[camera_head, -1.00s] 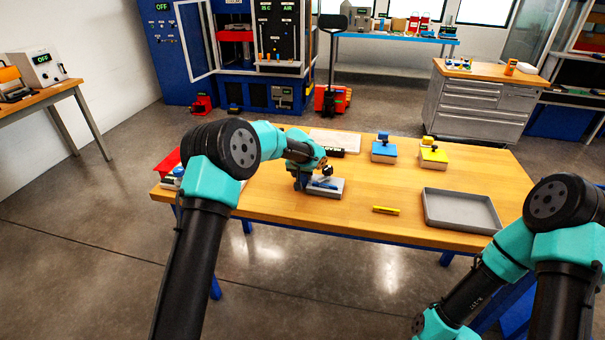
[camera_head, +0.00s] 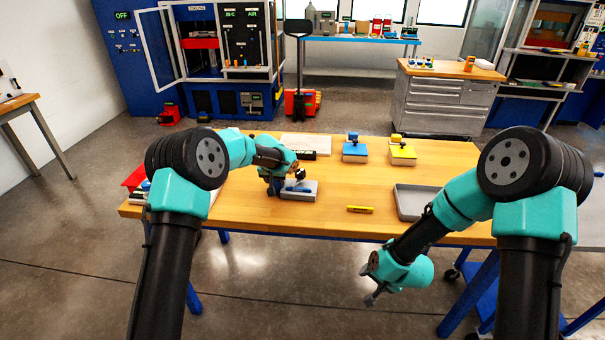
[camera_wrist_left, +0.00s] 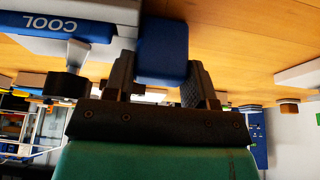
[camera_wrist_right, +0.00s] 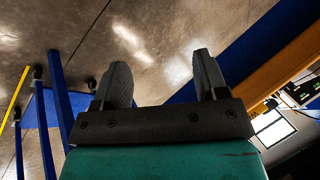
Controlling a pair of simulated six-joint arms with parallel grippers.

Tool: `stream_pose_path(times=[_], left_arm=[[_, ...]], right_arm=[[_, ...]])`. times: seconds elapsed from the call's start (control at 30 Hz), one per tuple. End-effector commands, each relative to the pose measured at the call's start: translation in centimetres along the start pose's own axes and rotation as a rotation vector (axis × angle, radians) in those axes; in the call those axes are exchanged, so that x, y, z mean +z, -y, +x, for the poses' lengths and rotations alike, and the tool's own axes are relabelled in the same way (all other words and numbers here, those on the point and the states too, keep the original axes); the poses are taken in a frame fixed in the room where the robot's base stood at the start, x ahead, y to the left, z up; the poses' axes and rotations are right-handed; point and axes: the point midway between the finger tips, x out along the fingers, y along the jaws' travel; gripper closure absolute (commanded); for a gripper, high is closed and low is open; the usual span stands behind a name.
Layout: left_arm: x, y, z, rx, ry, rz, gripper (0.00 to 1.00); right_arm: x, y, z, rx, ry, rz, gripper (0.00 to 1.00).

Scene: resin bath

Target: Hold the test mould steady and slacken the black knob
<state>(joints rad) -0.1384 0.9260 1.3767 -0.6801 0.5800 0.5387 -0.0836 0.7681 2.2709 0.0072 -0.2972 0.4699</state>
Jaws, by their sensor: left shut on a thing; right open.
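The test mould (camera_head: 305,196) is a small grey block with blue parts, on the left half of the wooden bench. My left gripper (camera_head: 272,188) is at its left side. In the left wrist view my left gripper (camera_wrist_left: 160,75) is shut on a blue block (camera_wrist_left: 163,45) of the mould, with a blue "COOL" label (camera_wrist_left: 45,22) beside it. The black knob (camera_wrist_left: 66,85) sits on a grey stem in that view, clear of the fingers. My right gripper (camera_head: 372,297) hangs in front of the bench, low and away from the mould. In the right wrist view it (camera_wrist_right: 162,75) is open and empty.
A yellow marker-like thing (camera_head: 360,209) lies right of the mould. A grey tray (camera_head: 408,203) is partly hidden behind my right arm. Blue (camera_head: 355,150) and yellow (camera_head: 402,153) knobbed blocks stand at the back. The bench's front edge (camera_head: 330,236) lies between my right gripper and the mould.

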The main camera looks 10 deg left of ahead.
Motion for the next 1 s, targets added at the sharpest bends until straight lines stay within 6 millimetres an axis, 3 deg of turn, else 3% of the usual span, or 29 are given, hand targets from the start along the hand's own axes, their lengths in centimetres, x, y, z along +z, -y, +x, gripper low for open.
stream_pose_path(times=[0.03, 0.1, 0.4, 0.67, 1.0], left_arm=[[0.0, 0.0, 0.0, 0.000, 0.000, 0.001, 0.87], [0.0, 0.0, 0.0, 0.000, 0.000, 0.001, 0.87], [0.0, 0.0, 0.0, 0.000, 0.000, 0.001, 0.87], [0.0, 0.0, 0.0, 0.000, 0.000, 0.000, 0.87], [0.0, 0.0, 0.0, 0.000, 0.000, 0.000, 0.87]], right_arm=[[-1.2, 2.2, -0.5, -0.028, -0.028, 0.020, 0.33], [-2.6, 4.9, -1.1, -0.062, -0.058, 0.059, 0.33], [-7.7, 14.5, -3.6, -0.215, -0.151, 0.131, 0.33], [-11.6, 17.3, -3.1, -0.298, -0.213, -0.021, 0.33], [-17.5, 22.6, -2.8, -0.448, -0.313, -0.341, 0.33]])
